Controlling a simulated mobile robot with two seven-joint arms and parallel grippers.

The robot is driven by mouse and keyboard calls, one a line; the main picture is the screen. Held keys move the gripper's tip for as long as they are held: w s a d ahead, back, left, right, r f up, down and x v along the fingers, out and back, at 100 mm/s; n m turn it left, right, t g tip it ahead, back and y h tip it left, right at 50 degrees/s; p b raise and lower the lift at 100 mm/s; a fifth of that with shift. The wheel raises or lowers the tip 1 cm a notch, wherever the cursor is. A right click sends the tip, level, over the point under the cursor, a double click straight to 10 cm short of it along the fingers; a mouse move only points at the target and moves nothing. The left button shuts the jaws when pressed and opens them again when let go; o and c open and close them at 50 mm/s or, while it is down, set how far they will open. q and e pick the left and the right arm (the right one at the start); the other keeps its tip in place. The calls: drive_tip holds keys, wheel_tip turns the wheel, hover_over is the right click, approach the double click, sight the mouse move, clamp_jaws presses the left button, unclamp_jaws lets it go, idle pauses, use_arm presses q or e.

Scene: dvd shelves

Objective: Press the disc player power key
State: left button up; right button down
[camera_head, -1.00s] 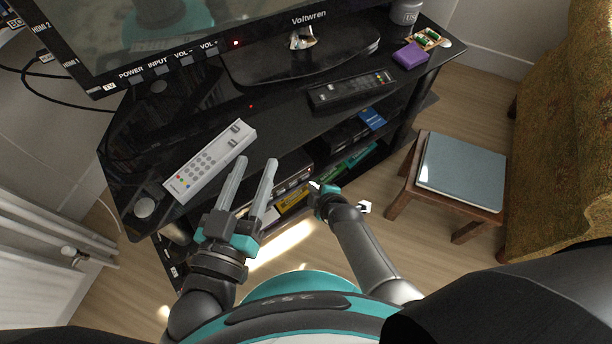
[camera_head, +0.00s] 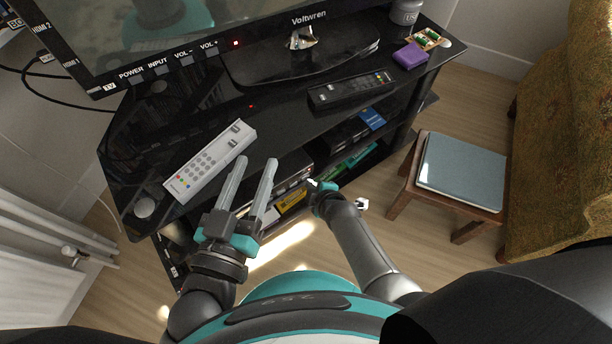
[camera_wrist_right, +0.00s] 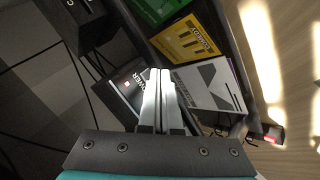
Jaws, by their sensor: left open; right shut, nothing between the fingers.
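The disc player (camera_head: 291,176) sits on the shelf below the stand's top, partly hidden by my left gripper and the top board. In the right wrist view a panel with a POWER label (camera_wrist_right: 137,84) and a small red mark shows just left of my fingertips. My right gripper (camera_wrist_right: 160,73) is shut and empty, its tips beside and partly over that label; I cannot tell whether they touch it. In the head view the right gripper (camera_head: 312,184) is at the shelf's front edge. My left gripper (camera_head: 257,160) is open and empty, near the white remote (camera_head: 209,160).
A black remote (camera_head: 350,90), a purple box (camera_head: 410,55) and the television (camera_head: 200,30) are on the black stand (camera_head: 150,120). Yellow (camera_head: 291,199) and green cases fill the lower shelf. A stool (camera_head: 462,173) stands at right.

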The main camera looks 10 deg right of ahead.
drive_tip(key=shift+w+a, duration=0.15)
drive_tip(key=shift+w, duration=0.2)
idle(0.7)
drive_tip(key=shift+s+d+p, duration=0.35)
drive_tip(key=shift+s, duration=0.35)
drive_tip(key=s, duration=0.1)
drive_tip(key=s+d+p, duration=0.1)
drive_tip(key=s, duration=0.1)
drive_tip(key=s+d, duration=0.1)
drive_tip(key=shift+s+d+p, duration=0.15)
drive_tip(key=shift+s+p, duration=0.1)
drive_tip(key=shift+p, duration=0.15)
idle(2.0)
